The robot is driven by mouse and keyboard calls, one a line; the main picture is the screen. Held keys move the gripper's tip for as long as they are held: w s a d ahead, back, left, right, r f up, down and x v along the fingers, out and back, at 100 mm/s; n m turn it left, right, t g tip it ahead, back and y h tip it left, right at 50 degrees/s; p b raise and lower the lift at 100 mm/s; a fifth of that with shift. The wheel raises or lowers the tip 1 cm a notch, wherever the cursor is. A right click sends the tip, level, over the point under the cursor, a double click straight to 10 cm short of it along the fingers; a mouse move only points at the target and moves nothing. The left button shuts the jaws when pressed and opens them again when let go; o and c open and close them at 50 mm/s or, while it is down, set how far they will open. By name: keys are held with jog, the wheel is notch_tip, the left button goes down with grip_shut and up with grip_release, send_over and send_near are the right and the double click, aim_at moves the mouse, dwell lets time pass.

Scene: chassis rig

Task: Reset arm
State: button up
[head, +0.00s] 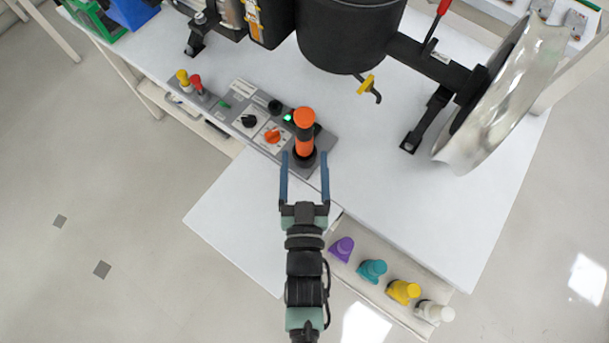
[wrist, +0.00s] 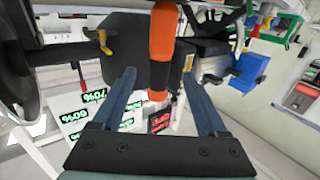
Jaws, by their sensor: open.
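My gripper (head: 304,172) has two blue fingers, spread apart with nothing held between them. In the head view it is in front of an orange-and-black upright handle (head: 304,132) at the right end of a grey control panel (head: 243,101). The fingertips reach toward the base of this handle, one on each side in the picture. In the wrist view the handle (wrist: 162,50) rises beyond and between the open fingers (wrist: 168,98). I cannot tell whether a finger touches it. My arm stretches up from the bottom of the head view.
The panel has an orange knob (head: 272,135), a black knob (head: 249,121) and a lit green button (head: 288,118). A large black drum (head: 348,35) and a shiny metal wheel (head: 505,95) stand behind. Several coloured knobs, including a purple one (head: 342,248), sit on a lower shelf at right.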

jog(key=shift+s, duration=1.65)
notch_tip(320, 180, up, 12)
jog(key=t, duration=0.2)
send_over(305, 122)
jog(key=shift+r+p, duration=0.1)
jog(key=shift+p, duration=0.2)
jog(key=w+r+t, duration=0.1)
jog(key=w+r, duration=0.2)
jog(key=r, duration=0.6)
jog(key=w+r+t, duration=0.1)
jog(key=w+r, duration=0.1)
jog(key=r, duration=0.7)
jog(key=s+r+t, duration=0.1)
jog(key=s+r, duration=0.2)
jog(key=r, duration=0.8)
jog(key=s+r+t+p, duration=0.1)
jog(key=s+r, duration=0.3)
jog(key=r, duration=0.8)
jog(key=s+r+t+p, duration=0.1)
jog(key=s+r+t, duration=0.2)
jog(key=r, duration=0.8)
jog(key=shift+s+r, duration=0.2)
jog(key=shift+s, duration=0.2)
jog(key=shift+a, duration=0.1)
